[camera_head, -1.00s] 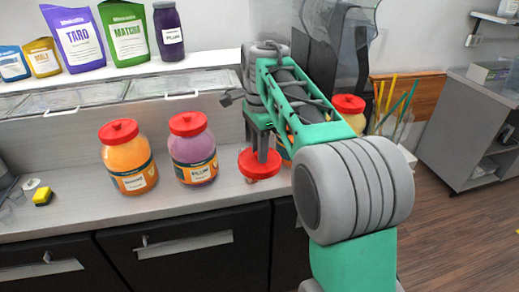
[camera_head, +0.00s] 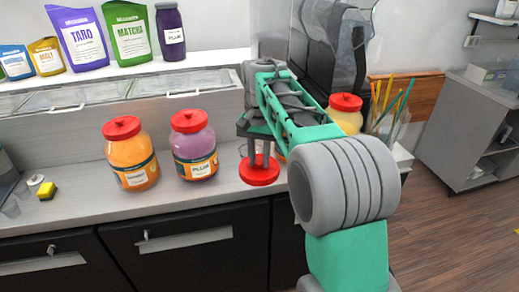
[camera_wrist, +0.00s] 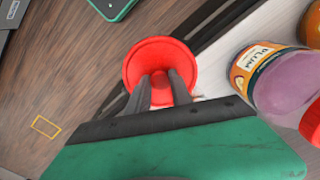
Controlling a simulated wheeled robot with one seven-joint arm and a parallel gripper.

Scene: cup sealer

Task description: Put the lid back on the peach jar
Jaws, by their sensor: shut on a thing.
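My gripper (camera_head: 260,160) is shut on a round red lid (camera_head: 260,174), held near the counter's front edge, to the right of the plum jar. In the wrist view the fingers (camera_wrist: 161,88) pinch the lid's (camera_wrist: 137,66) central knob. An orange jar (camera_head: 132,162) and the purple plum jar (camera_head: 193,155) stand upright with red lids on. A yellowish jar (camera_head: 349,120) with a red lid stands behind my arm. A sliver of orange (camera_head: 281,157) shows behind my arm; its top is hidden. I cannot read which jar is peach.
The counter (camera_head: 90,205) is clear in front of the jars. A glass with straws (camera_head: 392,120) stands at the right. Pouches (camera_head: 78,40) stand on the raised shelf.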

